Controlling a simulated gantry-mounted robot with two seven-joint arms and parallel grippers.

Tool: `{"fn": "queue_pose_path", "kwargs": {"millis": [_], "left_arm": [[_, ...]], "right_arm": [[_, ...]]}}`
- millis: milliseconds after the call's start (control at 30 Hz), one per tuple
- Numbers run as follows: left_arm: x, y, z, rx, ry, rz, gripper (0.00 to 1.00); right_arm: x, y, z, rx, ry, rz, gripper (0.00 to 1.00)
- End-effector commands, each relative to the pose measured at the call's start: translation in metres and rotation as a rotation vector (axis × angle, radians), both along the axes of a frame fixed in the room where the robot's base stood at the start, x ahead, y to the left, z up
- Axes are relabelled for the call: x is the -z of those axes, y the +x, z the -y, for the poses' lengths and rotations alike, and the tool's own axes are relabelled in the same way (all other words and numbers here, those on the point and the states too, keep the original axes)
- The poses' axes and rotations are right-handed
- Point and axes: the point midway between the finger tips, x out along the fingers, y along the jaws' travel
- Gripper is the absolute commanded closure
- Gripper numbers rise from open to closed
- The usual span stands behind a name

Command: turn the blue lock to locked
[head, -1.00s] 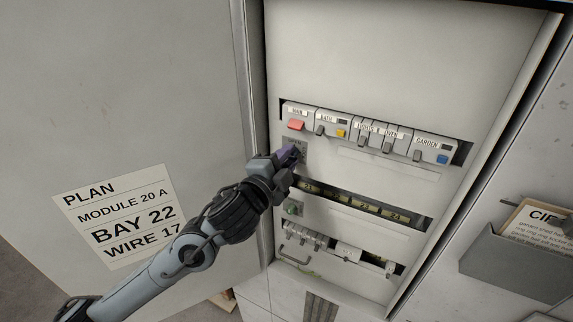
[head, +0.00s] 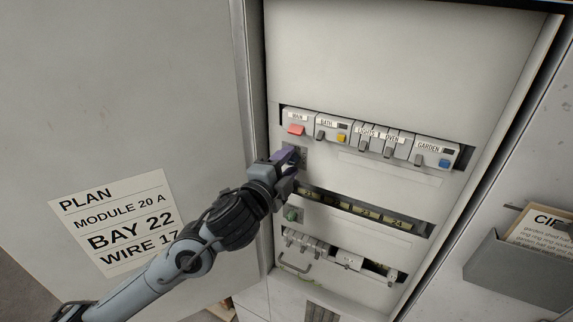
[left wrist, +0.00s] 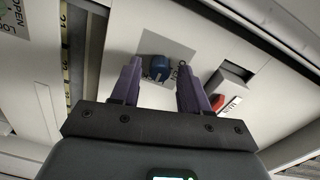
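The blue lock (left wrist: 158,68) is a small round knob on a grey square plate (left wrist: 181,52) in the left wrist view. Lettering on the plate is partly hidden, and I cannot read the knob's setting. My left gripper (left wrist: 159,70) is open, with one purple finger on each side of the knob in the picture. I cannot tell whether the fingertips reach around it or stop short. In the head view my left gripper (head: 291,161) is at the plate below the red switch and hides the lock. My right gripper is not in view.
A red switch (head: 296,130) marked MAIN sits above the plate, in a row of breaker modules (head: 372,140). A green knob (head: 291,213) is below, beside a numbered strip (head: 365,210). The open door (head: 130,90) stands left; a grey card holder (head: 520,270) is at right.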

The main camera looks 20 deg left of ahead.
Motion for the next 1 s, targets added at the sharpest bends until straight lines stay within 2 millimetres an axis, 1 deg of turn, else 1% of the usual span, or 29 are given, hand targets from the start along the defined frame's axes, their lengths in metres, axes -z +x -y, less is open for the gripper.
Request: {"fn": "queue_pose_path", "kwargs": {"millis": [300,467,567,767,900,1000], "left_arm": [[0.0,-0.001,0.0,0.0,-0.001,0.0,0.5],[0.001,-0.01,-0.001,0.001,-0.001,0.0,0.5],[0.001,-0.023,-0.003,0.001,0.0,0.0,0.5],[0.0,-0.058,-0.006,0.001,0.0,0.001,0.5],[-0.002,-0.08,-0.009,0.0,0.0,0.0,0.5],[-0.003,-0.092,-0.01,0.001,0.0,0.0,0.5]], "right_arm": [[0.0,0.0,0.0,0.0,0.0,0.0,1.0],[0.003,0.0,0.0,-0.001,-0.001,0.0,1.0],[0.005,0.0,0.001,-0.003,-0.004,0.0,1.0],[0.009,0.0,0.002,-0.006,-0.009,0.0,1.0],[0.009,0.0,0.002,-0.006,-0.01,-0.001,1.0],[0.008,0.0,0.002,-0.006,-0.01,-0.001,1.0]]}}
